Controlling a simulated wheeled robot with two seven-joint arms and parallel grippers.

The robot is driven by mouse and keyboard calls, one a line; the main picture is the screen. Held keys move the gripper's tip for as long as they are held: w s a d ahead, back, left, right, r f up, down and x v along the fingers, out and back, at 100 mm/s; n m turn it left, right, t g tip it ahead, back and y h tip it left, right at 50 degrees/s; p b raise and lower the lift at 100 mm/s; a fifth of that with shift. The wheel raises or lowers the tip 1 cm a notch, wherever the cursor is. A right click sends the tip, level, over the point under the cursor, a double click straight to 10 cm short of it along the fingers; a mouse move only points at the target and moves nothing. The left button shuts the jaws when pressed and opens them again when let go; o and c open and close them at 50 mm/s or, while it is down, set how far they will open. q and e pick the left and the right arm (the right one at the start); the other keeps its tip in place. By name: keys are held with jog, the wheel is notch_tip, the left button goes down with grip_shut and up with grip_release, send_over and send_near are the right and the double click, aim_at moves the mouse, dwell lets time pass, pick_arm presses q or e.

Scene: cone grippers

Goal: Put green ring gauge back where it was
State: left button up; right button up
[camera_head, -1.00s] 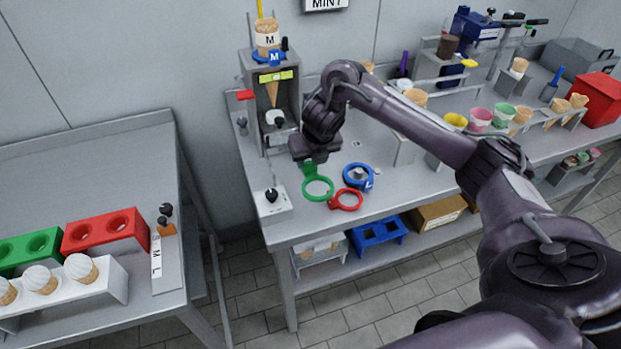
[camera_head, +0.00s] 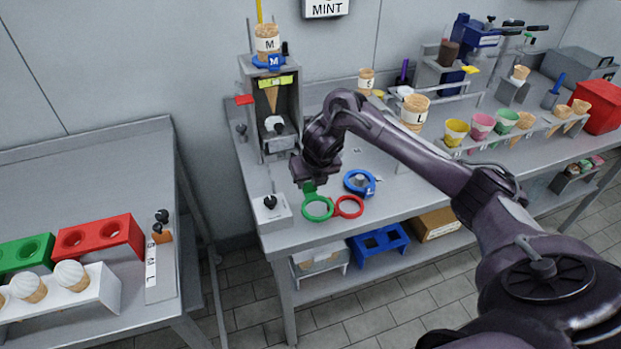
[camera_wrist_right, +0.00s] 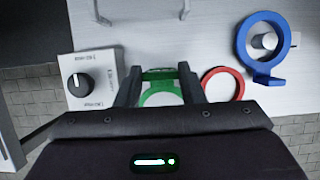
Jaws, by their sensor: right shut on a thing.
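The green ring gauge (camera_head: 317,208) is an open ring with a tab, near the front left of the long counter. My right gripper (camera_head: 309,187) is shut on its tab from above. In the right wrist view the green ring gauge (camera_wrist_right: 160,97) shows between the two fingers (camera_wrist_right: 160,84). Whether the ring touches the counter is unclear. A red ring gauge (camera_head: 349,207) lies just right of it, and a blue ring gauge (camera_head: 372,185) sits around a grey post behind. They also show in the right wrist view as red (camera_wrist_right: 222,84) and blue (camera_wrist_right: 244,48). My left gripper is not in view.
A knob box (camera_head: 270,211) stands close left of the green ring. A grey press stand (camera_head: 243,98) holding a cone is behind it. The counter's front edge is near. Cones and coloured cups (camera_head: 481,125) stand farther right.

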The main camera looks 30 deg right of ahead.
jog(key=o, duration=1)
jog(key=shift+f, duration=0.1)
jog(key=shift+o, duration=0.2)
jog(key=shift+r, duration=0.25)
jog(key=p+v, duration=0.7)
jog(key=v, duration=0.5)
jog(key=shift+r, duration=0.35)
